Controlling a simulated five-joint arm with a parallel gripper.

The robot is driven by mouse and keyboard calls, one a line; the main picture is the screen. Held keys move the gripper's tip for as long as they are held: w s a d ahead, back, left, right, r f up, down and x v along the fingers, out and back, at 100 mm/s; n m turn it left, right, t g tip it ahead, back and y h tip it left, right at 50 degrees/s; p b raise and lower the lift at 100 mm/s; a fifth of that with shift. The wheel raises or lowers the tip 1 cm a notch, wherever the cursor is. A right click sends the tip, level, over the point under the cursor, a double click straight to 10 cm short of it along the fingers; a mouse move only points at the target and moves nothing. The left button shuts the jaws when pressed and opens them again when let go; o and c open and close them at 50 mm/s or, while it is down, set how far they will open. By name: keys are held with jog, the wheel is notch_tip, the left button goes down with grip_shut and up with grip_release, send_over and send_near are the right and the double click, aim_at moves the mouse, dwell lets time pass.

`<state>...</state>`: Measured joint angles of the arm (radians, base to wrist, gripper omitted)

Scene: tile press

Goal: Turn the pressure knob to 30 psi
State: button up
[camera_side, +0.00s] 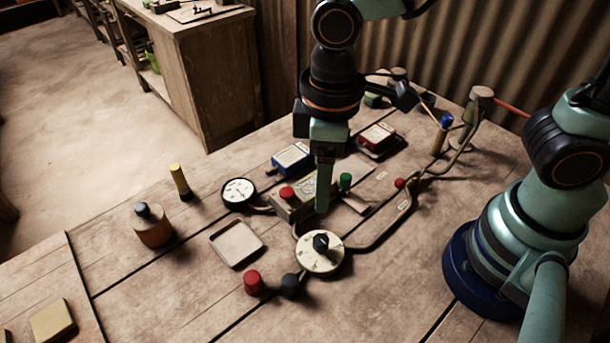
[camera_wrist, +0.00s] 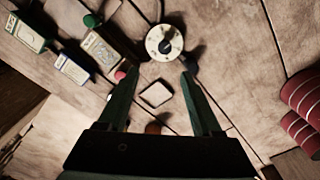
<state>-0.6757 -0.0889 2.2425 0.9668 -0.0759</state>
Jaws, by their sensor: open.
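The pressure knob is a black knob (camera_side: 321,243) on a round cream dial plate (camera_side: 318,262). In the wrist view the black knob (camera_wrist: 165,46) and its dial show at the upper middle. The dial's marks are too small to read. A round white pressure gauge (camera_side: 238,191) with a dark rim lies left of my gripper; its reading is not legible. My gripper (camera_side: 322,208) points down behind the knob in the side view. In the wrist view my gripper (camera_wrist: 159,72) is open and empty, its fingers apart, with the knob beyond the tips.
A press box with a red button (camera_side: 287,193) and a green knob (camera_side: 346,180) stand near my gripper. An empty tray (camera_side: 237,243), a red cap (camera_side: 253,283) and a dark cap (camera_side: 290,285) lie around the dial. A hose (camera_side: 385,232) runs right.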

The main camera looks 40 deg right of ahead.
aim_at(319, 239)
jog(key=f, duration=1.2)
jog(key=shift+s+a+f, duration=0.3)
jog(key=shift+a, duration=0.05)
grip_shut()
